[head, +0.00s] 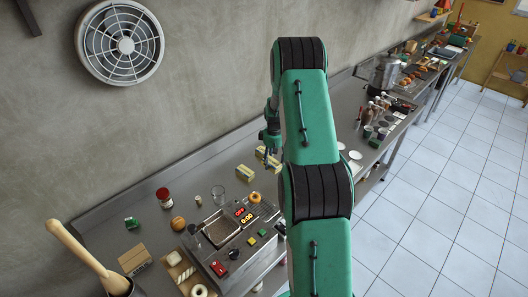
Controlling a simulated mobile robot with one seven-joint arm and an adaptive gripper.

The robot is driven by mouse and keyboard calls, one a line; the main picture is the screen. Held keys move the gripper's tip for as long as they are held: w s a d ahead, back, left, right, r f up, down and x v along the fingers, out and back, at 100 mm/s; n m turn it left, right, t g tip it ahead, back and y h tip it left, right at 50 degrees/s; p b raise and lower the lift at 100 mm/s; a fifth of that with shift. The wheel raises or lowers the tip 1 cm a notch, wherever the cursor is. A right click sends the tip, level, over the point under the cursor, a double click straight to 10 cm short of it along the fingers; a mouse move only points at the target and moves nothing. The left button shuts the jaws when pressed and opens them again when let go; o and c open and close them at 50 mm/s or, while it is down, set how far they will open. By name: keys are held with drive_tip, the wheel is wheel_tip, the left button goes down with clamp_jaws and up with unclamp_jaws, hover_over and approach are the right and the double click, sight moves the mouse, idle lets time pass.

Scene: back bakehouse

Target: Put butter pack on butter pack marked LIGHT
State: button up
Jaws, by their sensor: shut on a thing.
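My gripper (269,147) is at the middle of the head view, left of my green arm, over the steel counter. It is shut on a pale yellow butter pack (271,161), partly hidden by the fingers and arm. A second pale yellow butter pack (245,173) lies on the counter just to the lower left of the held one. No LIGHT marking is readable on either pack. I cannot tell how high the held pack is above the counter.
A clear glass (219,194) stands left of the packs. A fryer-like machine (222,227) with a doughnut (254,196) on it stands nearer. A red-lidded jar (164,197) and a round bun (178,223) are at left. The wall runs behind the counter (215,165).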

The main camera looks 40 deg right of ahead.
drive_tip(key=shift+d, duration=0.1)
drive_tip(key=shift+w+d+f+p, duration=0.25)
drive_tip(key=shift+w+d+p, duration=0.2)
drive_tip(key=shift+w+d, duration=1.45)
drive_tip(key=shift+w+d+f+p, duration=0.2)
drive_tip(key=shift+w+d+p, duration=0.2)
drive_tip(key=shift+w+d, duration=1.45)
drive_tip(key=shift+w+d+f+p, duration=0.35)
drive_tip(key=shift+w+d, duration=0.8)
drive_tip(key=shift+w, duration=1.4)
drive_tip(key=shift+r, duration=0.1)
drive_tip(key=shift+f+p, duration=0.6)
drive_tip(key=shift+f, duration=1.15)
drive_tip(key=shift+f, duration=0.15)
drive_tip(key=o, duration=1.3)
